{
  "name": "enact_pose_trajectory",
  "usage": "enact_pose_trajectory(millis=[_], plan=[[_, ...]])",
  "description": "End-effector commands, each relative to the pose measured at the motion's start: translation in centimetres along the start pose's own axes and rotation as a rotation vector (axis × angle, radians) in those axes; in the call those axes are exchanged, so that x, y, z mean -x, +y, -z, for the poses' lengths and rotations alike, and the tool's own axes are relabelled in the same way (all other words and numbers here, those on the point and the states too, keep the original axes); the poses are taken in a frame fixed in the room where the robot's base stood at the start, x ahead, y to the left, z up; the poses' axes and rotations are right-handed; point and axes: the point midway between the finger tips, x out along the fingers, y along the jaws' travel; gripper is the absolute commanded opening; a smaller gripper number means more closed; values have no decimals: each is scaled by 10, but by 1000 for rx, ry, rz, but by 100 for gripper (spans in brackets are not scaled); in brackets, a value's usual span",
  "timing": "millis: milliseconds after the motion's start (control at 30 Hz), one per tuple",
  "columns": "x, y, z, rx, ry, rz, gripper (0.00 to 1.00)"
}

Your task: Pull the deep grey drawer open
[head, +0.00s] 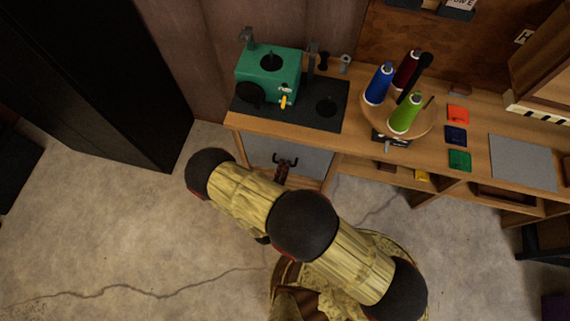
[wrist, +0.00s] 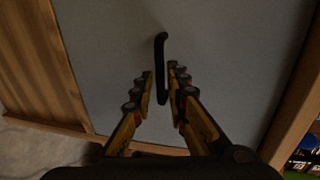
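The deep grey drawer (head: 310,160) is set in the wooden bench, under the dark mat at its left end. Its front looks flush with the frame. Its black handle (head: 285,161) shows above my arm in the head view. In the wrist view the grey front (wrist: 235,60) fills most of the picture, and the handle (wrist: 161,60) stands upright in it. My gripper (wrist: 160,78) is open, with one finger on each side of the handle's lower part. I cannot tell whether either finger touches it. In the head view my arm hides part of the drawer and most of the gripper.
A green machine (head: 268,75) stands on the bench above the drawer. A round wooden stand (head: 432,120) with several thread spools is to its right. Open cubbies lie right of the drawer. A tall black cabinet (head: 100,80) stands at left; the concrete floor (head: 110,230) before it is clear.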

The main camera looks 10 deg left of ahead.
Motion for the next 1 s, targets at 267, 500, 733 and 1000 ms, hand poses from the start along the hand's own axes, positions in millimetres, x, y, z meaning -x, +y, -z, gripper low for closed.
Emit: enact_pose_trajectory(millis=[267,500,733,1000], plan=[[-20,1,0,0,1,-1,15],[-21,0,0,0,0,-1,15],[-21,0,0,0,0,0,5],[-21,0,0,0,0,-1,0]])
